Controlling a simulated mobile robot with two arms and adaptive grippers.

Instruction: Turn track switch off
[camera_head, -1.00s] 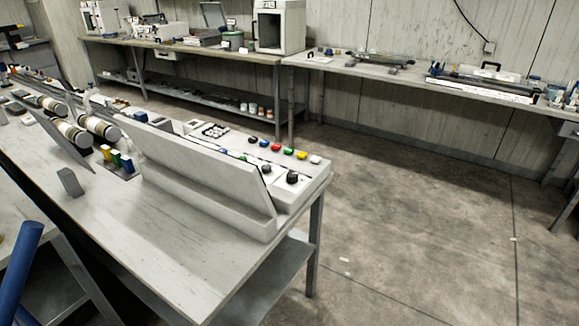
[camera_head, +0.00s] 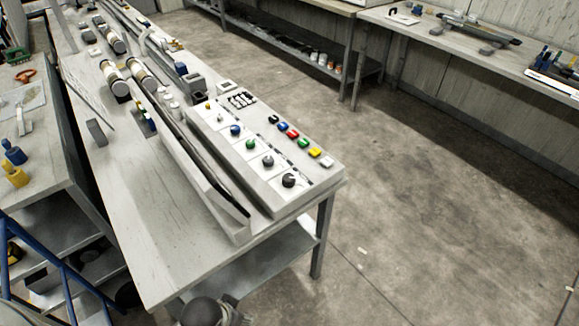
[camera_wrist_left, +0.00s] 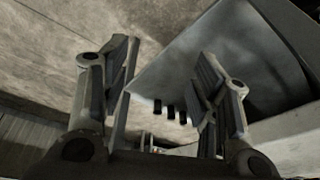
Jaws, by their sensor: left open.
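A grey control panel (camera_head: 262,203) lies along the right side of the long workbench. A row of round knobs runs along it: a black knob (camera_head: 289,180) nearest its front end, then a dark knob (camera_head: 268,160), a green knob (camera_head: 250,144) and a blue knob (camera_head: 235,130). Beside them is a row of coloured buttons, including a red button (camera_head: 293,134). I cannot read which control is the track switch. My left gripper (camera_wrist_left: 165,85) is open and empty in the left wrist view, with a pale blurred surface beyond it. My right gripper is not in view.
A long raised plate (camera_head: 205,185) stands along the panel's left side. Cylinders (camera_head: 113,80) lie on racks farther back on the workbench (camera_head: 140,215). A side bench (camera_head: 30,135) stands at left. Open floor (camera_head: 440,220) lies to the right.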

